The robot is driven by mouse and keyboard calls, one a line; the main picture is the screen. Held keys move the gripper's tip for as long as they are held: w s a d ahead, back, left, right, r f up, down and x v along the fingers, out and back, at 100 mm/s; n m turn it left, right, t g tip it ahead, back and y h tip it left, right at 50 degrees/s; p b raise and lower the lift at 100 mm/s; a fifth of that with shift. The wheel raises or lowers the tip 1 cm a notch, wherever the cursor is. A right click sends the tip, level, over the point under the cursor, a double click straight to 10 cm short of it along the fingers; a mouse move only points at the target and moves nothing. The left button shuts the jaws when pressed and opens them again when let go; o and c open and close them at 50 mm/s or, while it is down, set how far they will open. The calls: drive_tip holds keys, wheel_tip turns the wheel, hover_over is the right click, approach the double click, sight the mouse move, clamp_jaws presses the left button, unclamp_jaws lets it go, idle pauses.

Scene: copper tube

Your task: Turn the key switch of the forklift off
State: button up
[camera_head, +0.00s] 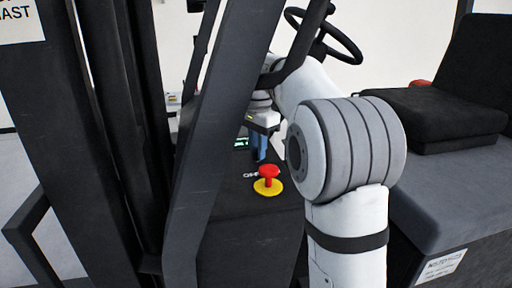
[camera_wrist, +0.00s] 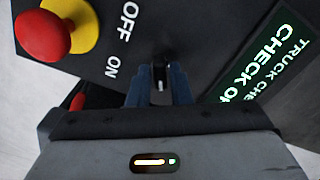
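The key switch (camera_wrist: 160,76) shows in the wrist view as a small dark part with a pale, narrow key, on the forklift's black panel (camera_wrist: 90,68). My gripper (camera_wrist: 161,84) has its blue fingers on either side of the key, with a dark gap between them. I cannot tell how near the fingertips are to the key's sides. The words OFF and ON are printed on the panel left of the switch. In the head view my gripper (camera_head: 259,153) points down at the panel, and its fingers hide the key.
A red emergency button (camera_head: 268,172) on a yellow base stands close to my gripper. A lit green display (camera_wrist: 262,60) lies right of the switch in the wrist view. The steering wheel (camera_head: 325,38), the dark mast post (camera_head: 215,130) and the seat (camera_head: 430,120) surround my arm.

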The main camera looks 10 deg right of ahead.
clamp_jaws()
drive_tip(key=shift+r+n+p, duration=0.15)
drive_tip(key=shift+n+p, duration=0.6)
drive_tip(key=shift+n, duration=0.35)
drive_tip(key=n+p, duration=0.1)
drive_tip(key=n, duration=0.2)
drive_tip(key=shift+n+p, duration=0.3)
drive_tip(key=n+p, duration=0.1)
drive_tip(key=n, duration=0.5)
drive_tip(key=shift+p, duration=0.4)
drive_tip(key=shift+o, duration=1.9)
unclamp_jaws()
